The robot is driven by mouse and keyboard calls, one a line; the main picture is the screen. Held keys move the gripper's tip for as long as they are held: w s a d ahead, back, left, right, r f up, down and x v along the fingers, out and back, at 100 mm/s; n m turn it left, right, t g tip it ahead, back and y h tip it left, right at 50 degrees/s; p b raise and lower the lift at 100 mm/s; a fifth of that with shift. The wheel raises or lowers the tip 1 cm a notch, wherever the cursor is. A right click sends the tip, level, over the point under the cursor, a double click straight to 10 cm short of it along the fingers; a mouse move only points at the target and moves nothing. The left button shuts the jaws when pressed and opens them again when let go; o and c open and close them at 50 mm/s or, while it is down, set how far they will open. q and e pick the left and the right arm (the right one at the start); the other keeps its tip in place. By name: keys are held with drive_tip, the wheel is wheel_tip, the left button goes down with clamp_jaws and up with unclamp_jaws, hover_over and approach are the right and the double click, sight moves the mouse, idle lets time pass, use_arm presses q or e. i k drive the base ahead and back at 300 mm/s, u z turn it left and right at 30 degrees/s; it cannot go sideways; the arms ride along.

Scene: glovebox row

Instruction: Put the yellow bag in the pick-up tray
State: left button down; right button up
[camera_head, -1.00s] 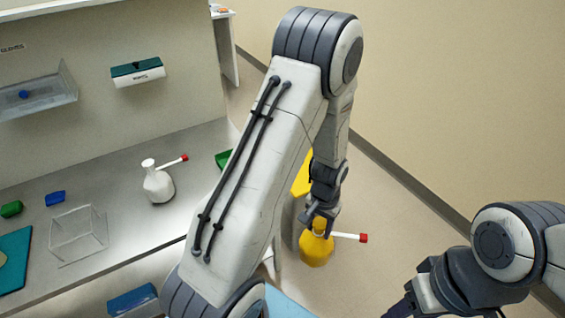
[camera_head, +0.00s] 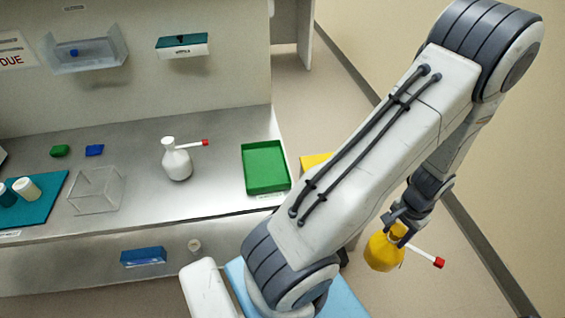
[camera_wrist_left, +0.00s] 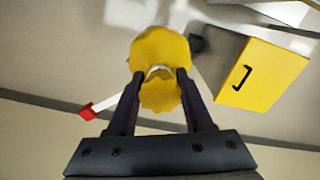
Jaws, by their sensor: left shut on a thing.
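The yellow bag (camera_head: 384,250) hangs from my left gripper (camera_head: 398,222), clear of the bench and over the floor at the right. A white strip with a red end sticks out from its neck. In the left wrist view the bag (camera_wrist_left: 158,55) is pinched at its neck between the two fingers of the left gripper (camera_wrist_left: 158,78). A green tray (camera_head: 266,188) lies empty at the bench's right end, with a label on its front too small to read; it looks like the pick-up tray. The bag is to the right of it and apart from it. My right gripper is out of view.
A white bag-like thing (camera_head: 177,163) with a red-ended strip stands left of the green tray. A clear box (camera_head: 96,192), a teal mat (camera_head: 45,208) and small blocks are farther left. A yellow box with a black handle (camera_wrist_left: 262,75) is beside the bench's end.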

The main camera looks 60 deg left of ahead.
sight(264, 162)
drive_tip(key=u, duration=0.6)
drive_tip(key=i, duration=0.95)
drive_tip(key=u, duration=0.7)
